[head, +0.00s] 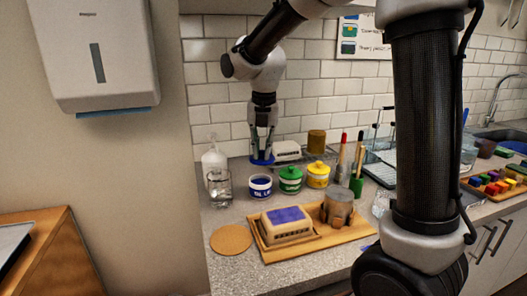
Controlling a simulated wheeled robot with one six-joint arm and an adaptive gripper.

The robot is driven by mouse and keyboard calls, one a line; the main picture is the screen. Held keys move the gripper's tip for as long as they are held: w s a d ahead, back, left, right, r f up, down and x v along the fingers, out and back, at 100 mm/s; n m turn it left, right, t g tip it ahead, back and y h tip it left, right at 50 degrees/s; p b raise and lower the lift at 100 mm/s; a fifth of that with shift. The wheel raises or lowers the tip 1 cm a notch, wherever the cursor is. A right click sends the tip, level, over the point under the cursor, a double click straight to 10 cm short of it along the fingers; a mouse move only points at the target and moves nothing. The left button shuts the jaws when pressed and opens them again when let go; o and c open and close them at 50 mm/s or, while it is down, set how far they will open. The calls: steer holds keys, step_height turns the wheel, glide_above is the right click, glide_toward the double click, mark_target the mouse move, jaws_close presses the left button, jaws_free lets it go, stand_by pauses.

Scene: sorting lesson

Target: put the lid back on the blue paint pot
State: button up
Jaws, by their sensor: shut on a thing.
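My gripper (263,149) points down and is shut on a blue lid (262,161). The lid is roughly level, behind and above the blue paint pot (260,191) in the picture. I cannot tell how high it is over the counter. The blue paint pot stands upright on the counter, white with blue lettering, its top uncovered and dark blue paint showing inside. The lid and the pot are apart.
A green pot (290,183) and a yellow pot (317,179), both lidded, stand right of the blue pot. A clear glass (220,188) and a white bottle (213,160) stand left. A wooden tray (331,239) and round cork mat (231,239) lie in front.

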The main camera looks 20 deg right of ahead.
steer(key=shift+w+a, duration=0.15)
steer(key=shift+a, duration=0.1)
steer(key=shift+f, duration=3.15)
steer(key=shift+f, duration=0.15)
steer(key=o, duration=1.3)
steer(key=shift+c, duration=0.2)
steer(key=shift+r, duration=3.55)
